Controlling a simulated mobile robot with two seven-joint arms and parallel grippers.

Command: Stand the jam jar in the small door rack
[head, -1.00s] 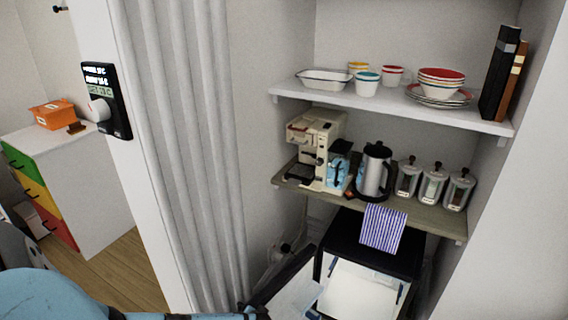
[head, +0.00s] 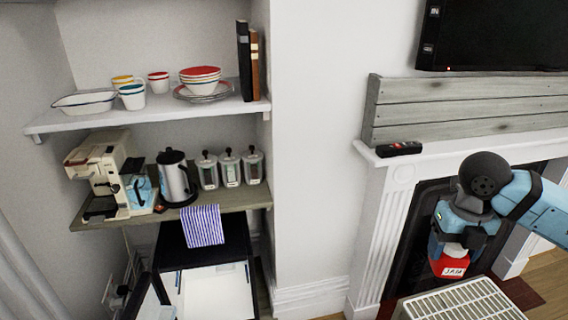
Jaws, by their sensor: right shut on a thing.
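The jam jar (head: 452,266), with a red label reading JAM, hangs upright below my right gripper (head: 452,249) in the head view. The right gripper is shut on its top, in front of the fireplace at the right. A small black fridge (head: 178,237) stands under the lower shelf at the left. Its door (head: 148,302) is open to the left and the pale inside shows. The small door rack cannot be made out. My left gripper is not in view.
A cream slatted surface (head: 462,303) is below the jar. The lower shelf (head: 240,197) holds a coffee machine (head: 105,180), a kettle (head: 176,178) and canisters above the fridge. A striped cloth (head: 203,226) hangs over its front. A white wall separates alcove and fireplace.

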